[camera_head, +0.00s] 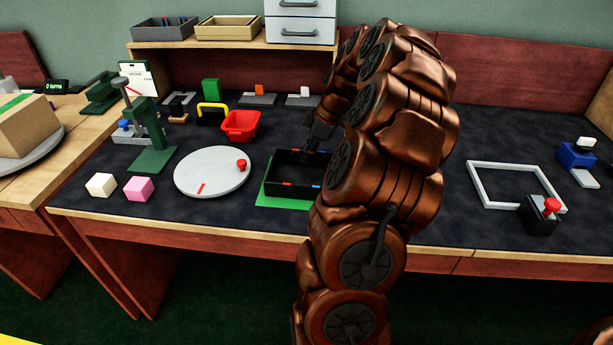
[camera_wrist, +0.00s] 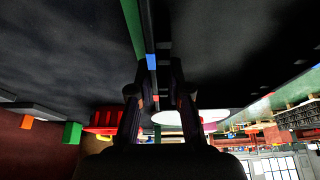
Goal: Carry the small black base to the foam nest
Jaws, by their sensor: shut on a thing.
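The black base (camera_head: 285,181) is an open, low-walled box with red and blue marks, at or just above a green mat (camera_head: 273,201) in the middle of the table. My gripper (camera_head: 312,150) reaches down at its back right wall, partly hidden by my arm. In the wrist view my gripper (camera_wrist: 158,72) is shut on a thin dark wall with a blue mark (camera_wrist: 151,62), which looks like the base's wall. Whether the base is clear of the mat cannot be told. No foam nest is plainly recognisable; a pale square frame (camera_head: 478,188) lies at the right.
A round grey disc (camera_head: 207,177) with a red knob is left of the base. A red bin (camera_head: 241,126) stands behind it. A black box with a red button (camera_head: 537,219) sits at the frame's front corner. A green stand (camera_head: 152,145) and two cubes are farther left.

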